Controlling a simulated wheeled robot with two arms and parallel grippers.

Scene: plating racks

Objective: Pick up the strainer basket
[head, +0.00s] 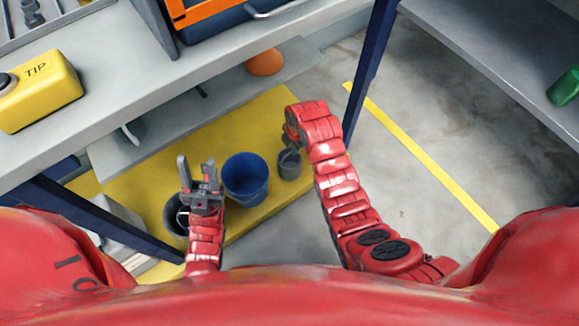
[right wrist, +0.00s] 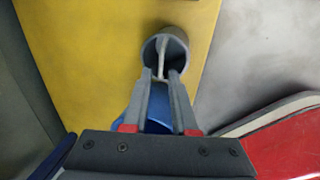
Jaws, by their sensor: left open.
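A small grey cup-shaped container (head: 289,164) stands on the yellow surface in the head view, seemingly the strainer basket. In the right wrist view the grey container (right wrist: 181,45) lies just beyond my right fingertips, with a pale thin handle (right wrist: 161,52) across its mouth. My right gripper (right wrist: 164,74) is open, its two fingers apart, with the lower end of the handle appearing between the tips. Contact cannot be told. In the head view my right gripper is mostly hidden by its wrist. My left gripper (head: 198,170) is open and empty above a dark bucket (head: 172,217).
A blue bucket (head: 246,180) stands between my two grippers, close to the grey container. An orange round object (head: 264,63) sits on the lower shelf. A blue post (head: 371,65) rises beside my right arm. A grey bench (head: 110,105) overhangs the left side.

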